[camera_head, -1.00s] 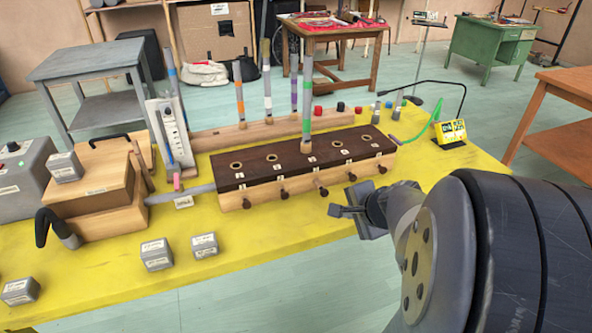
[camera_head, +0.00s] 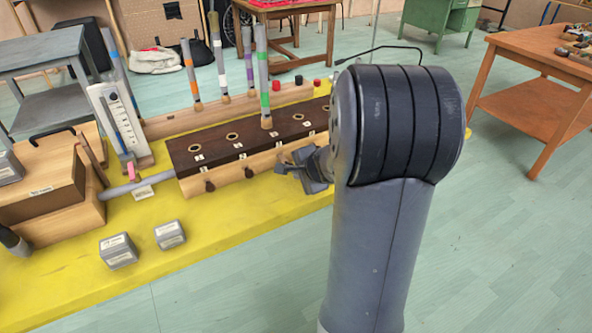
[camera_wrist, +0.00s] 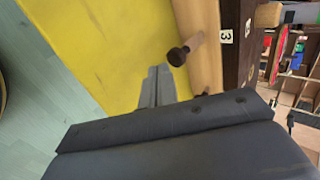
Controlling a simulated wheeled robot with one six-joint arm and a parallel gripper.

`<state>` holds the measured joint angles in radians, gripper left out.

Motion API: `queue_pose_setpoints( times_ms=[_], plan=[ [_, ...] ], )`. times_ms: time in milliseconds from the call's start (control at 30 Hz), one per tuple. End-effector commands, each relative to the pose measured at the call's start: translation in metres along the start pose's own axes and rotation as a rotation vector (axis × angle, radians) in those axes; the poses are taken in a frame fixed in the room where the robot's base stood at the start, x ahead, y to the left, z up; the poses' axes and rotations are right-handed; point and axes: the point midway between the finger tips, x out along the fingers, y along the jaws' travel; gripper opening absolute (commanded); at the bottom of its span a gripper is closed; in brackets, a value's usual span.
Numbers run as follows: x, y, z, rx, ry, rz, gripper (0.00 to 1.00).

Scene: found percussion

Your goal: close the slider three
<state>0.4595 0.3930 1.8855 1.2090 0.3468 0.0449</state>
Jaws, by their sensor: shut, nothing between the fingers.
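The dark-topped wooden box (camera_head: 240,143) stands on the yellow table, with numbered round holes on top and dark knobs along its front. In the wrist view, slider three's dark knob (camera_wrist: 178,56) sticks out on a light wooden shaft, below the label "3" (camera_wrist: 227,36). In the head view, my gripper (camera_head: 281,168) is at the box's front and covers this knob. My gripper's fingertips (camera_wrist: 157,72) are shut and empty, just beside the knob; I cannot tell whether they touch it. Another knob (camera_wrist: 203,93) is partly hidden behind my gripper.
Two small grey labelled blocks, one (camera_head: 118,250) and another (camera_head: 170,235), lie on the yellow table (camera_head: 200,270) in front. Striped upright sticks, one with a green band (camera_head: 265,90), rise at and behind the box. A brown table (camera_head: 520,70) stands at right. Floor in front is free.

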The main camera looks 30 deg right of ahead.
Motion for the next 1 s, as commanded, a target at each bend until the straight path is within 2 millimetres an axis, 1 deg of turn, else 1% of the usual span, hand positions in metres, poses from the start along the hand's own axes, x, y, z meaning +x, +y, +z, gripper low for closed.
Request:
queue_pose_setpoints(
  times_ms=[33, 167, 600, 667, 833, 1000],
  plan=[
    [0.003, -0.004, 0.000, -0.001, -0.001, 0.001, 0.00],
    [0.009, -0.009, 0.000, 0.000, 0.000, 0.000, 0.00],
    [0.012, -0.011, 0.000, 0.000, 0.000, 0.001, 0.00],
    [0.016, -0.016, 0.000, 0.000, -0.001, 0.001, 0.00],
    [0.031, -0.032, 0.001, -0.001, -0.001, 0.001, 0.00],
    [0.039, -0.038, 0.001, -0.001, 0.000, 0.000, 0.00]
  ],
)
